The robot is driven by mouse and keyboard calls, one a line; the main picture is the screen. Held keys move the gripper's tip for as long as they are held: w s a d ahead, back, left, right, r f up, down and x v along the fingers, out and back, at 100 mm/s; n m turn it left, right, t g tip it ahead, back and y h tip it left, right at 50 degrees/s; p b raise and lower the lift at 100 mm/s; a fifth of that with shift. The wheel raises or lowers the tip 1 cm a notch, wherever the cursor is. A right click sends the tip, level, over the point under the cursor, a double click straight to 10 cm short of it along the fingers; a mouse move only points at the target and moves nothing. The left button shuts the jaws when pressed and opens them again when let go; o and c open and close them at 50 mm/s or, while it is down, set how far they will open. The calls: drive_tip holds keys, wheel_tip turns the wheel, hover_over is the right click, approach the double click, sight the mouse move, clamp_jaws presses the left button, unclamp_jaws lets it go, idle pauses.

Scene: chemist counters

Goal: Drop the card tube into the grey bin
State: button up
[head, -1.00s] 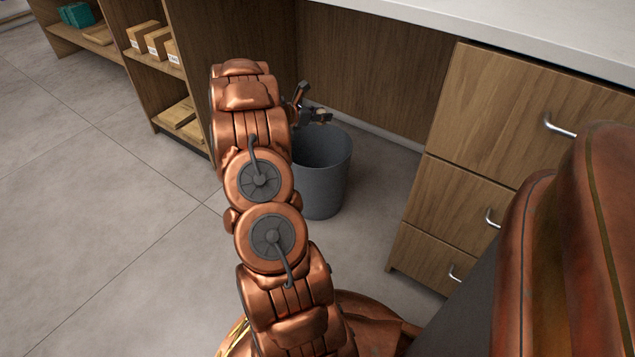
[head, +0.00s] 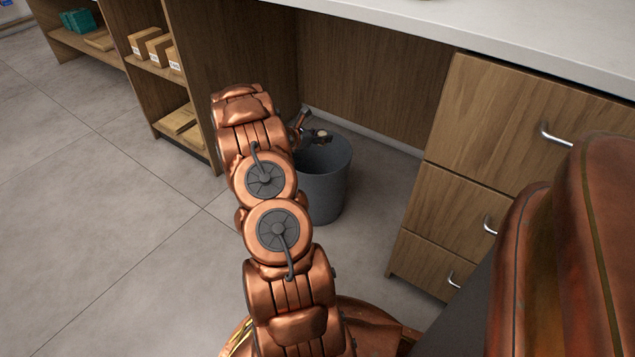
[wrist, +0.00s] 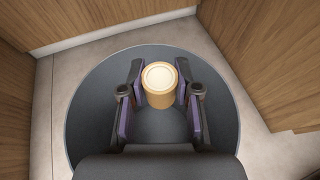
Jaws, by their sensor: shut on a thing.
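The card tube (wrist: 159,86) is a short tan cylinder with a pale round end. In the wrist view it sits between the two fingers of my gripper (wrist: 159,92), which is shut on it. The grey bin (wrist: 88,133) spreads below the tube and fingers, and the tube lies within the outline of its rim. In the head view the grey bin (head: 325,185) stands on the floor, and my gripper (head: 316,136) is at its mouth, partly hidden by my arm. The bin's bottom is largely hidden.
The bin stands in the recess under a white counter (head: 420,35), between a shelf unit (head: 190,75) with boxes and a wooden drawer cabinet (head: 480,150) with metal handles. Wooden panels rise close around the bin. The floor (head: 110,220) at the left is clear.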

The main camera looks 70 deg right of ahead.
drive_tip(key=o, duration=0.8)
drive_tip(key=shift+o, duration=0.2)
drive_tip(key=shift+a, duration=0.1)
drive_tip(key=v, duration=1.2)
